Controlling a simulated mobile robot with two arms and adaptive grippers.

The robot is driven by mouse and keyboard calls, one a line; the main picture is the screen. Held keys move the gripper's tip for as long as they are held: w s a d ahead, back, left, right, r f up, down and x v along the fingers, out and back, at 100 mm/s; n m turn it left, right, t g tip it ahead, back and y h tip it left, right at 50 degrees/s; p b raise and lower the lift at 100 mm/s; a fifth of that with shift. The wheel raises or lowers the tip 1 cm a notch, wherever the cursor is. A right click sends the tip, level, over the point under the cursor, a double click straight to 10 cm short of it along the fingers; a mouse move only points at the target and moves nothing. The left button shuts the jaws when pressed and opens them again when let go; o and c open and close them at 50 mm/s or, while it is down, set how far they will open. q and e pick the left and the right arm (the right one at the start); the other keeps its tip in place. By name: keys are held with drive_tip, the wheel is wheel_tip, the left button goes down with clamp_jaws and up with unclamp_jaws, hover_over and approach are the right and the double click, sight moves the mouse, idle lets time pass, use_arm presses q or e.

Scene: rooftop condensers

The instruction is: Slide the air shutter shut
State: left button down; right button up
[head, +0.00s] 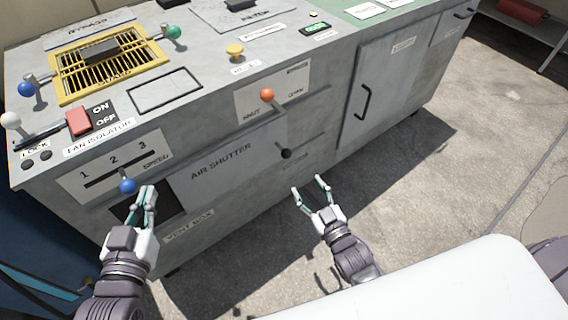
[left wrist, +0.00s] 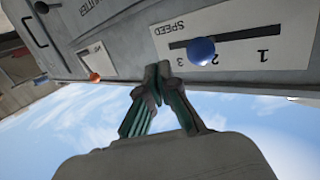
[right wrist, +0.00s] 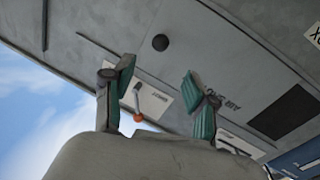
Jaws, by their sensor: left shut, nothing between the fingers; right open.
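The grey air shutter panel (head: 215,170) is on the cabinet front, with a black knob (head: 286,153) near its right end. A dark opening (head: 168,205) shows at its left, partly hidden by my left gripper. The right wrist view shows the knob (right wrist: 160,42) and opening (right wrist: 283,112). My right gripper (head: 309,186) is open and empty, in front of and below the knob, apart from it. My left gripper (head: 147,188) is shut and empty beside the blue speed knob (head: 128,186); in the left wrist view its fingertips (left wrist: 158,70) are close to that knob (left wrist: 201,50).
An orange-knobbed lever (head: 267,95) sticks out above the shutter. A cabinet door with a black handle (head: 362,102) is at the right. The fan isolator's red switch (head: 79,121) is on the top left. The floor (head: 400,190) in front is clear.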

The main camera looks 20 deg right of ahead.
sight(289, 157)
drive_tip(key=w, duration=0.2)
drive_tip(key=w+b, duration=0.1)
drive_tip(key=w, duration=0.1)
drive_tip(key=w+a+b, duration=0.1)
drive_tip(key=w, duration=0.2)
drive_tip(key=shift+w+f, duration=0.1)
drive_tip(key=w, duration=0.1)
drive_tip(key=w+b, duration=0.1)
drive_tip(key=w, duration=0.1)
drive_tip(key=w+a, duration=0.1)
drive_tip(key=w, duration=0.1)
drive_tip(key=shift+w, duration=0.2)
use_arm(q)
drive_tip(key=s+d+r+t+h, duration=0.1)
drive_tip(key=s+r+t+h, duration=0.2)
drive_tip(key=r+t, duration=0.7)
drive_tip(key=shift+s+r+h+b, duration=0.3)
drive_tip(key=shift+s+r, duration=0.4)
drive_tip(key=shift+r, duration=1.25)
use_arm(e)
drive_tip(key=shift+w, duration=0.35)
clamp_jaws()
